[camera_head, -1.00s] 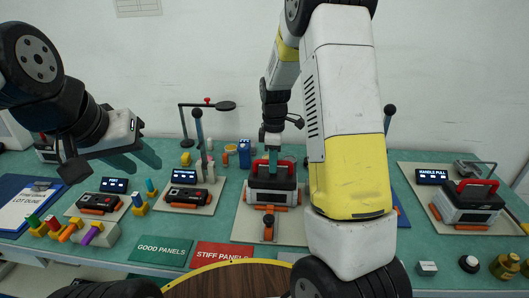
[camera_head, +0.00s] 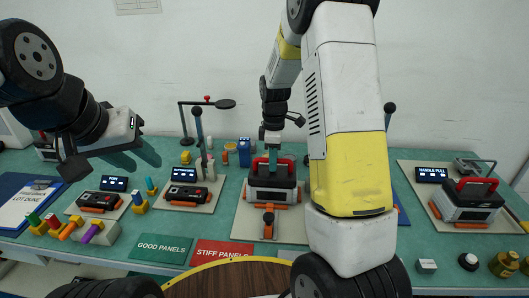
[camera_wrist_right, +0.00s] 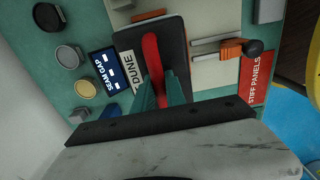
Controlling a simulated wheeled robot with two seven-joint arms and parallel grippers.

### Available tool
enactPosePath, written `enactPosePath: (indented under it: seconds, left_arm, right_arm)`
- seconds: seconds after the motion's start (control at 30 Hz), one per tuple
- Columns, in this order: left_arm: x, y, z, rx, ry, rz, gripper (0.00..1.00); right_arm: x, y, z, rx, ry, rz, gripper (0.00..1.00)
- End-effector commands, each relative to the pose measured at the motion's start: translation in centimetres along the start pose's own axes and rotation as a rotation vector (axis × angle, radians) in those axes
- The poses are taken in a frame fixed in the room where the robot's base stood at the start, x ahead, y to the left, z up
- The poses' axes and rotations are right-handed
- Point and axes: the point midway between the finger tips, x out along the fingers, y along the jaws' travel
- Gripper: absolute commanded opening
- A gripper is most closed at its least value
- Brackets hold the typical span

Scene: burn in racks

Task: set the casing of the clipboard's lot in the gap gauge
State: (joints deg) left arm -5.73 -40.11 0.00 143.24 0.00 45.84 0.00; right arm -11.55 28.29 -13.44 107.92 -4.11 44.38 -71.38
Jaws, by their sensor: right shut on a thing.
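The clipboard (camera_head: 22,205) at the far left has a sheet that reads LOT DUNE. A dark-topped casing with a red handle (camera_head: 284,182) is at the pale board of the gap gauge (camera_head: 247,222). In the right wrist view its label (camera_wrist_right: 131,71) reads DUNE, beside the gauge's SEAM GAP display (camera_wrist_right: 105,75). My right gripper (camera_head: 272,158) is shut on the red handle (camera_wrist_right: 151,55) from above; its fingers (camera_wrist_right: 175,90) also show there. I cannot tell whether the casing rests fully on the board. My left gripper (camera_head: 150,160) is open and empty above the left side.
A second red-handled casing (camera_head: 470,203) stands on the HANDLE PULL station (camera_head: 432,175) at the right. Two small display stations (camera_head: 98,200) (camera_head: 188,192) stand at the left. GOOD PANELS (camera_head: 160,248) and STIFF PANELS (camera_head: 222,252) mats lie in front.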

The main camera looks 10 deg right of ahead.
Motion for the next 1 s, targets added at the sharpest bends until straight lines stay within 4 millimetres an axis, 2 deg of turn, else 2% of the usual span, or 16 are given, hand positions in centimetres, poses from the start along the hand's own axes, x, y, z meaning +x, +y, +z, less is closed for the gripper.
enactPosePath:
  seconds: [0.3, 0.33, 0.4, 0.47, 0.77, 0.87, 1.0]
  left_arm:
    - [0.0, 0.0, 0.0, 0.0, 0.0, 0.0, 0.36]
    - [0.0, 0.0, 0.0, 0.0, 0.0, 0.0, 0.36]
    - [0.0, 0.0, 0.0, 0.0, 0.0, 0.0, 0.36]
    - [0.0, 0.0, 0.0, 0.0, 0.0, 0.0, 0.36]
    - [0.0, 0.0, 0.0, 0.0, 0.0, 0.0, 0.36]
    - [0.0, 0.0, 0.0, 0.0, 0.0, 0.0, 0.36]
    - [0.0, 0.0, 0.0, 0.0, 0.0, 0.0, 0.36]
  right_arm:
    - [0.1, 0.0, 0.0, 0.0, 0.001, 0.001, 0.0]
    - [0.1, 0.1, 0.0, 0.0, 0.001, 0.001, 0.18]
    - [0.1, 0.0, 0.0, 0.0, 0.001, 0.001, 0.32]
    - [0.1, 0.0, 0.0, 0.0, 0.0, 0.001, 0.41]
    - [0.1, 0.0, 0.0, 0.0, 0.0, -0.001, 0.41]
    - [-0.7, 0.1, 0.0, 0.0, 0.001, 0.002, 0.41]
    - [-3.0, 0.1, 0.0, 0.001, 0.001, 0.005, 0.41]
